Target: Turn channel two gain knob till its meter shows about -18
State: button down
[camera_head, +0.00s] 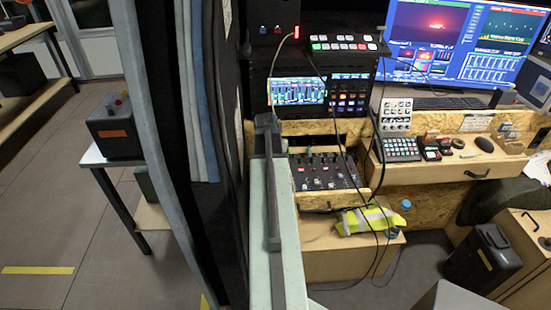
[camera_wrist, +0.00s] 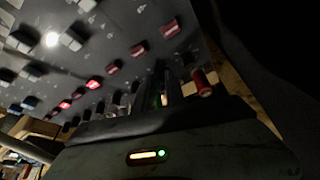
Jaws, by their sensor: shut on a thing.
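The audio mixer (camera_head: 325,172) is a dark panel with rows of small knobs, below the lit screens in the head view. In the wrist view its grey panel (camera_wrist: 120,30) is tilted, with rows of pale, red and blue caps. My gripper (camera_wrist: 170,92) is at the panel's near edge, its fingers dark and hard to make out. It is shut on a small knob that the fingers mostly hide. A red-capped part (camera_wrist: 205,83) shows just right of the fingers. I cannot read which channel the knob belongs to. I cannot read any meter value.
A screen with green and blue bars (camera_head: 298,91) stands behind the mixer. Thin cables hang across the mixer's front. A wooden desk (camera_head: 450,165) with a keypad is on the right. A yellow vest (camera_head: 365,218) lies below. Dark hanging drapes (camera_head: 165,100) stand close on the left.

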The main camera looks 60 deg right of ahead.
jog(key=shift+w+a+m+g, duration=0.15)
jog(key=shift+m+g, duration=0.25)
jog(key=shift+m, duration=0.6)
jog(key=c, duration=1.4)
grip_release()
